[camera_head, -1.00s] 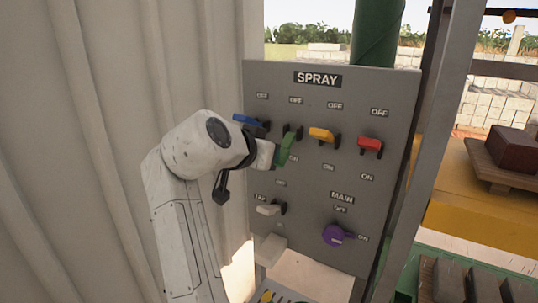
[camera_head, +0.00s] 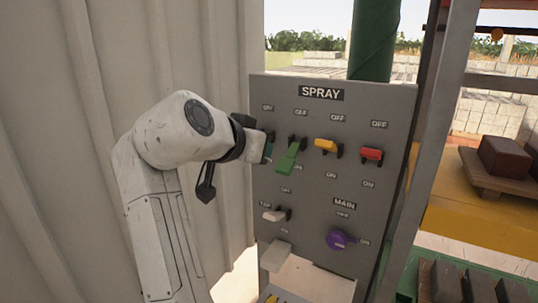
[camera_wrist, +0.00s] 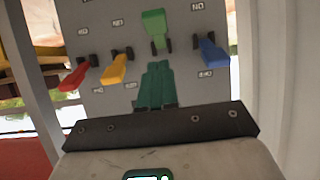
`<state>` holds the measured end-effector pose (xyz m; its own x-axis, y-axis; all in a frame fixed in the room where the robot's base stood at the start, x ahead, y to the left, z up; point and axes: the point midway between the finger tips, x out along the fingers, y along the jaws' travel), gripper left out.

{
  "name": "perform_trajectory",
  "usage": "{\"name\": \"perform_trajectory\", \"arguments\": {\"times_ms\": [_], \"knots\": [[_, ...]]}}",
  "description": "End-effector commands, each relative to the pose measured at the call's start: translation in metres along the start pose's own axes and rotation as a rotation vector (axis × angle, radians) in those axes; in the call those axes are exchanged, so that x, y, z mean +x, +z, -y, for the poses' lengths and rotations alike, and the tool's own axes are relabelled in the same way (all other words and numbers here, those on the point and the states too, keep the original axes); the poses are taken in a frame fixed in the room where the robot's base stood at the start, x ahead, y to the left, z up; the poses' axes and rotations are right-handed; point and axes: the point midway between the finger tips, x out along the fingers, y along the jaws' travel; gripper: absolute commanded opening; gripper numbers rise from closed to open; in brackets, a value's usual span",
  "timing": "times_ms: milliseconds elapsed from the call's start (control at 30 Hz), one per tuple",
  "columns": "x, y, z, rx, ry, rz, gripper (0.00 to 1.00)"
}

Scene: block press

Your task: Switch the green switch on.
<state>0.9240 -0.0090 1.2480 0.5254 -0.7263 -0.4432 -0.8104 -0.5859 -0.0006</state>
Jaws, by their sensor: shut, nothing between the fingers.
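The green switch (camera_head: 288,158) is on the upper row of the grey SPRAY panel, second from the left. Its lever slopes down toward its ON label, lower than the yellow and red levers. In the upside-down wrist view the green lever (camera_wrist: 154,28) points up to the ON side, opposite to its neighbours. My gripper (camera_head: 268,152) is left of the green lever in the head view, apart from it. Its teal fingers (camera_wrist: 157,72) are shut and empty, just short of the green switch in the wrist view.
The yellow switch (camera_head: 326,145) and red switch (camera_head: 371,154) are to the right. The blue switch (camera_wrist: 208,54) is hidden behind my gripper in the head view. A white switch (camera_head: 274,215) and purple MAIN knob (camera_head: 338,239) sit below. A corrugated wall (camera_head: 60,150) stands left.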

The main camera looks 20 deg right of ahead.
Motion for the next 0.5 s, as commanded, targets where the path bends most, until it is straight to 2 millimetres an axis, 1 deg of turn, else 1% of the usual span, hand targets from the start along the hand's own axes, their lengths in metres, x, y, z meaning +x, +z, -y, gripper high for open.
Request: {"name": "perform_trajectory", "arguments": {"times_ms": [33,100,200,333,500], "knots": [[-0.009,0.0,0.0,0.002,-0.002,0.0,0.0],[-0.021,0.0,0.0,0.002,-0.002,0.001,0.0],[-0.034,-0.001,0.0,0.002,0.0,0.0,0.0],[-0.044,-0.002,0.0,0.001,0.0,0.001,0.0],[-0.048,-0.003,0.0,0.001,0.001,0.001,0.0]]}}
